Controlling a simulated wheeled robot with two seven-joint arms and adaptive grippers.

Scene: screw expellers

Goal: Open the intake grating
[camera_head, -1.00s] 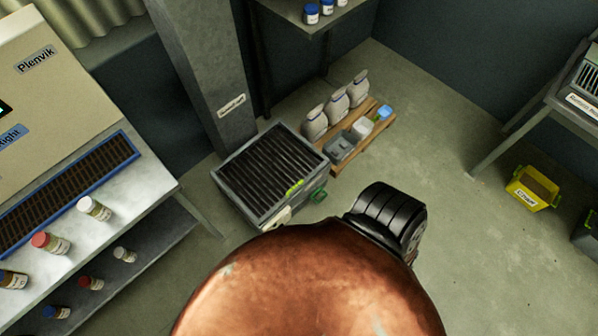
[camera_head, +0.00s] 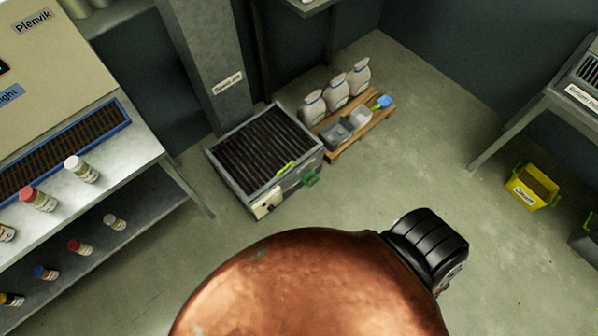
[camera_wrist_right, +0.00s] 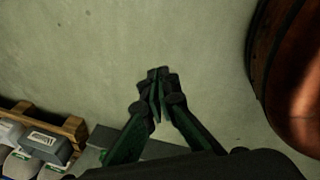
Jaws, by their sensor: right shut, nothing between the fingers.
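The intake grating (camera_head: 262,152) is a dark slatted panel on top of a grey metal box on the floor, left of centre in the head view. It lies flat in its frame. A yellow-green handle (camera_head: 286,169) sits at its near right edge. A green part (camera_head: 310,179) sticks out from the box's right side, and a pale plate (camera_head: 266,204) is on its front. My right gripper (camera_wrist_right: 158,79) is shut and empty in the right wrist view, above bare floor. Neither gripper shows in the head view.
A wooden pallet (camera_head: 378,122) with white bags and small containers stands right of the box; its corner shows in the right wrist view (camera_wrist_right: 66,126). A metal shelf (camera_head: 150,146) with several bottles is left. A yellow crate (camera_head: 531,188) stands right. Floor before the box is clear.

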